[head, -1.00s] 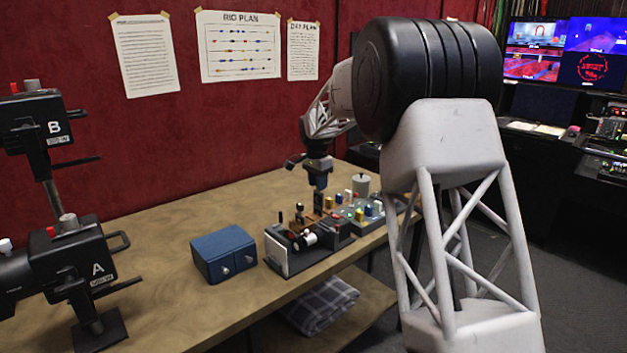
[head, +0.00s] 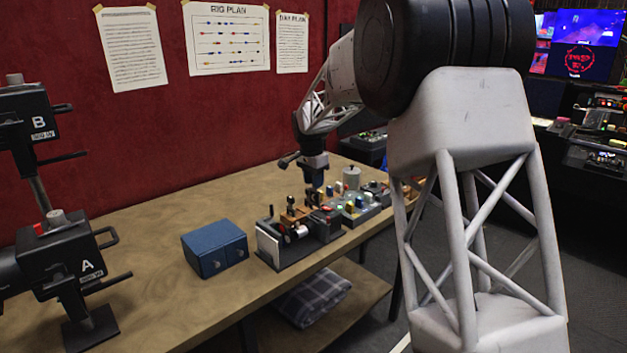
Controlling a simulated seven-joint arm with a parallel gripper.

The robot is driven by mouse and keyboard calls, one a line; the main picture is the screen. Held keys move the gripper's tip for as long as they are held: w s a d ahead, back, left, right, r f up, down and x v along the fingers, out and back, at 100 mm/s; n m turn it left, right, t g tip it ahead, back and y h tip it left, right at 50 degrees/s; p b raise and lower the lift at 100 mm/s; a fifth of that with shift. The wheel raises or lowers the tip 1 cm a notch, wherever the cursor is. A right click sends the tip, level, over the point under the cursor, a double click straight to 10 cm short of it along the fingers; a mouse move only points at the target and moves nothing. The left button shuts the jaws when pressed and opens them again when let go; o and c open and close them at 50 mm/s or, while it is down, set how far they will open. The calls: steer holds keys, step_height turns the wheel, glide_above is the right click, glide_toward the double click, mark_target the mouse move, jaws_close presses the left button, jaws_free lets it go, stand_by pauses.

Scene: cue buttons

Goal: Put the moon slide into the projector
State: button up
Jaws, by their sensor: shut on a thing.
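My gripper (head: 315,190) is small in the head view, pointing down over the equipment in the middle of the bench. It is shut on a small dark thing at its tips; I cannot tell what that is. No moon picture can be made out, so I cannot pick out the moon slide. Two black lamp-like units stand at the left, one labelled A (head: 62,255) and one labelled B (head: 25,128) above it on a post. They may be projectors, but I cannot be sure. My gripper is well to the right of both.
A blue two-door box (head: 214,250) stands between unit A and a black device with a white plate (head: 270,245). Several coloured buttons (head: 352,205) crowd the bench further right. The bench (head: 160,290) is bare in front of the blue box.

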steer(key=shift+f, duration=0.2)
steer(key=shift+f, duration=1.65)
steer(key=shift+f, duration=2.75)
stand_by(3.4)
